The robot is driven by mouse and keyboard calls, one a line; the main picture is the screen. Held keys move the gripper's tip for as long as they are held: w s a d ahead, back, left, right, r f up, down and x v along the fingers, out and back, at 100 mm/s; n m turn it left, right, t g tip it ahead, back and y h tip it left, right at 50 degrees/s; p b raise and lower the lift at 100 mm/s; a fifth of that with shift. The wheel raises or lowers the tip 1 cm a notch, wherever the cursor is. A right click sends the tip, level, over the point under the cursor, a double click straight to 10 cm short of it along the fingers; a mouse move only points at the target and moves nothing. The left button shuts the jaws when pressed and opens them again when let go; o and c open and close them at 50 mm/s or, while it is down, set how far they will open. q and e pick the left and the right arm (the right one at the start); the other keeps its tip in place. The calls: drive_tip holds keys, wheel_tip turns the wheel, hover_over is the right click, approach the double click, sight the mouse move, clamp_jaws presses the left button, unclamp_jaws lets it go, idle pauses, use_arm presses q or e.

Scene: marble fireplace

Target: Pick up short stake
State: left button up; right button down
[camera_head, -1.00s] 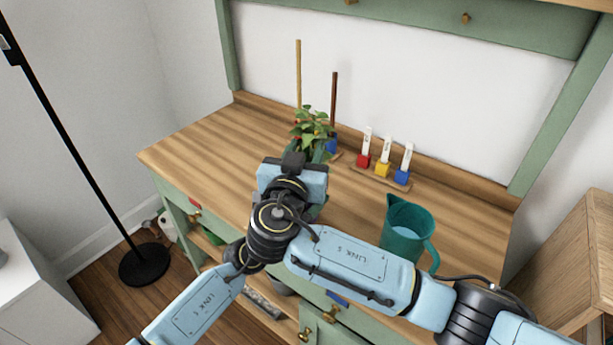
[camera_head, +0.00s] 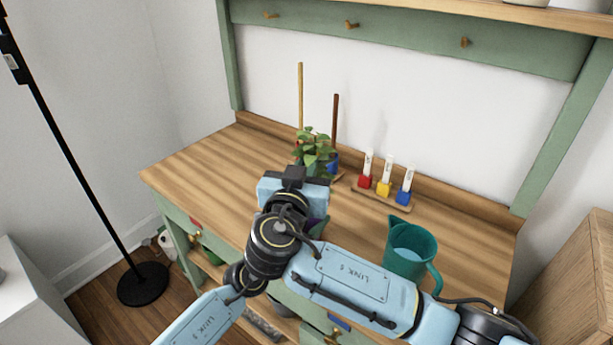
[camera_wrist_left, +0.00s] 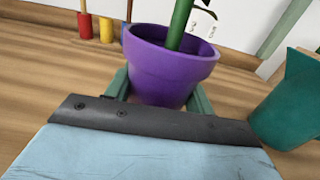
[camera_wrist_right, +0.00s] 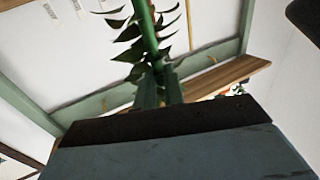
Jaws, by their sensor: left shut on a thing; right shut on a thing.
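The short stake (camera_head: 335,118) is a dark brown rod standing upright at the back of the counter, beside a taller light-wood stake (camera_head: 300,85). Leaves of a potted plant (camera_head: 314,150) partly cover the lower ends of both. In the left wrist view my left gripper (camera_wrist_left: 160,100) is shut on the purple pot (camera_wrist_left: 170,62), with a green stem rising from it. My right gripper (camera_head: 296,172) is in front of the plant; in the right wrist view its fingers (camera_wrist_right: 158,82) are shut on the plant's green stem (camera_wrist_right: 147,28). In the head view my left gripper is hidden.
A rack (camera_head: 382,198) with red, yellow and blue bases and white labels stands right of the stakes. A teal pitcher (camera_head: 412,245) stands near the front right. The counter's left side (camera_head: 215,160) is clear. A black lamp pole (camera_head: 75,170) stands at left.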

wheel_tip(320, 180, up, 26)
drive_tip(key=shift+r, duration=0.15)
use_arm(q)
drive_tip(key=o, duration=1.2)
drive_tip(key=shift+o, duration=0.2)
